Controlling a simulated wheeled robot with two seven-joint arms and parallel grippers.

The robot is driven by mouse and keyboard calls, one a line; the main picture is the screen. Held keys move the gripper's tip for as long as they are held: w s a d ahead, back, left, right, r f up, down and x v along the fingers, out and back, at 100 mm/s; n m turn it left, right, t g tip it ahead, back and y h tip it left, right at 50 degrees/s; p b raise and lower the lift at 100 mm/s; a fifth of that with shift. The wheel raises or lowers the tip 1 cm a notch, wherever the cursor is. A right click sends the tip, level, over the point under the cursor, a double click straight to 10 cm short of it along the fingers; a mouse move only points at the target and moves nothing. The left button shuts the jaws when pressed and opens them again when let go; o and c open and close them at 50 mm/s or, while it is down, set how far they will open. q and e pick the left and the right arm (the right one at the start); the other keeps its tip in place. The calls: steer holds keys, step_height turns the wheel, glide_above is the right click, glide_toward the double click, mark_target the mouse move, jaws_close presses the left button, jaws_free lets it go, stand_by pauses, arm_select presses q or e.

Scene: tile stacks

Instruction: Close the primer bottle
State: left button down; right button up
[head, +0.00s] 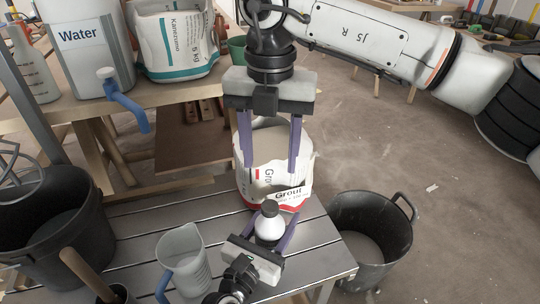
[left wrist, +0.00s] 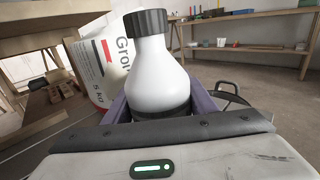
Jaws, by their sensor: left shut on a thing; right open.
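The primer bottle (head: 270,226) is white with a dark ribbed cap (head: 269,208), and stands upright between the purple fingers of my left gripper (head: 271,222). The gripper is shut on its body. In the left wrist view the bottle (left wrist: 157,75) fills the middle, and its cap (left wrist: 146,22) sits on the neck; I cannot tell how tightly. My right gripper (head: 271,168) is open and empty, pointing down above and behind the bottle, in front of the grout bag. The fingers of my left gripper partly hide the bottle's lower body.
The grout bag (head: 290,199) stands right behind the bottle on the slatted metal table (head: 130,240). A clear measuring jug (head: 183,262) is to the left. Black buckets stand at left (head: 50,225) and right (head: 370,240). A water container (head: 85,50) is on the back bench.

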mark_target(263, 242)
arm_select(q)
steer(key=c, duration=0.7)
jaws_free()
steer(key=p+v, duration=0.1)
steer(key=v, duration=0.9)
steer(key=shift+s, duration=0.15)
